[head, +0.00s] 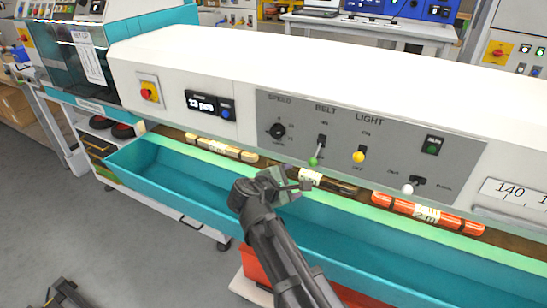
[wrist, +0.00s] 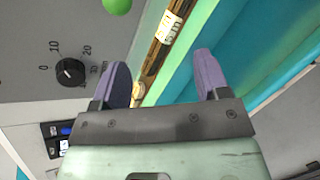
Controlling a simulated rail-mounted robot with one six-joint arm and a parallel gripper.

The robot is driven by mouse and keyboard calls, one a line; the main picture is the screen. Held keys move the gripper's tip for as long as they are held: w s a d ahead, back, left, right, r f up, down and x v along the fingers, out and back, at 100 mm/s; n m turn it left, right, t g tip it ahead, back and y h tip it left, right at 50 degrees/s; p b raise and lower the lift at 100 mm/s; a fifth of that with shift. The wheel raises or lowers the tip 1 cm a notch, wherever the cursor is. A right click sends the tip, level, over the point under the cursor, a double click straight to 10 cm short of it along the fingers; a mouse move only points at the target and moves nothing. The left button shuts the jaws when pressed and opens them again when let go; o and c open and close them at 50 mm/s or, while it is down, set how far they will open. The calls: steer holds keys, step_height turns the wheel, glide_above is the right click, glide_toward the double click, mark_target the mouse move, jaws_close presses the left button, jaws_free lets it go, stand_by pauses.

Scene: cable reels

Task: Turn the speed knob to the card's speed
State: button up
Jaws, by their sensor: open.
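The black speed knob (head: 278,130) sits under the word SPEED on the grey panel (head: 330,148) of the machine. In the wrist view the knob (wrist: 70,71) is left of my fingers, with 0, 10, 20 and a partly hidden number around it. I cannot tell exactly where its pointer stands. My gripper (head: 290,185) is in front of and below the panel, apart from the knob. In the wrist view its two purple fingers (wrist: 163,76) are spread, with nothing between them. A white sheet (head: 88,55), possibly the card, hangs at upper left; its text is too small to read.
Right of the knob are a green-tipped belt lever (head: 313,161), a yellow-tipped light lever (head: 358,156) and a white-tipped lever (head: 407,189). A display (head: 202,103) seems to read 12 pcs.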

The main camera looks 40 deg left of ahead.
mark_target(275, 134)
steer(key=s+a+r+n+t+y, duration=0.2)
steer(key=a+r+n+t+y, duration=0.3)
steer(key=a+n, duration=0.6)
steer(key=shift+n+g+h, duration=0.4)
steer(key=shift+n, duration=0.3)
steer(key=w, duration=1)
steer(key=shift+w+a+r, duration=0.3)
steer(key=c, duration=0.9)
